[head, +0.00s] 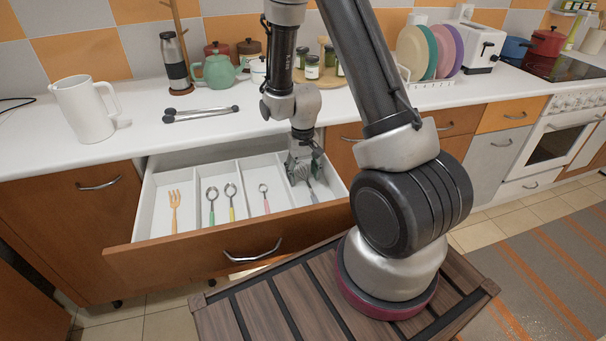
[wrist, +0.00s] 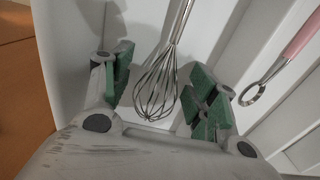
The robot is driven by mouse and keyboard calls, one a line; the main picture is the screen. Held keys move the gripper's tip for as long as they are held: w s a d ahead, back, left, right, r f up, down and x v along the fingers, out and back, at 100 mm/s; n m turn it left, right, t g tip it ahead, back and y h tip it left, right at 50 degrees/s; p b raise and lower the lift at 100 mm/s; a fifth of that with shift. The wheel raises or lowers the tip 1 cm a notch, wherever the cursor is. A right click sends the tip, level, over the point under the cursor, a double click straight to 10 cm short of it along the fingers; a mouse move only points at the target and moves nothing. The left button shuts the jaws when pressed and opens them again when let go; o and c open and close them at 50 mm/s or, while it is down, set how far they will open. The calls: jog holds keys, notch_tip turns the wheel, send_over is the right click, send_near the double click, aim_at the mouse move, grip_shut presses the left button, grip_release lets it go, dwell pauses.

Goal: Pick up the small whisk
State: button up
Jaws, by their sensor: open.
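The small whisk (wrist: 157,88) is a metal wire whisk in the rightmost compartment of the open drawer (head: 228,239). In the wrist view its wire head lies between my gripper's two green-padded fingers, apart from both, and its handle runs up out of the picture. My gripper (head: 302,171) is open and lowered into that compartment; it also shows in the wrist view (wrist: 163,95). In the head view the gripper hides part of the whisk (head: 312,193).
White dividers split the drawer. An orange fork (head: 174,210), two spoon-like utensils (head: 212,205) and a pink-handled one (head: 264,198) lie in other compartments. The pink-handled utensil (wrist: 284,62) is right of my gripper in the wrist view. The counter (head: 140,135) overhangs the drawer's back.

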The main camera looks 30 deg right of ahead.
jog(key=c, duration=0.8)
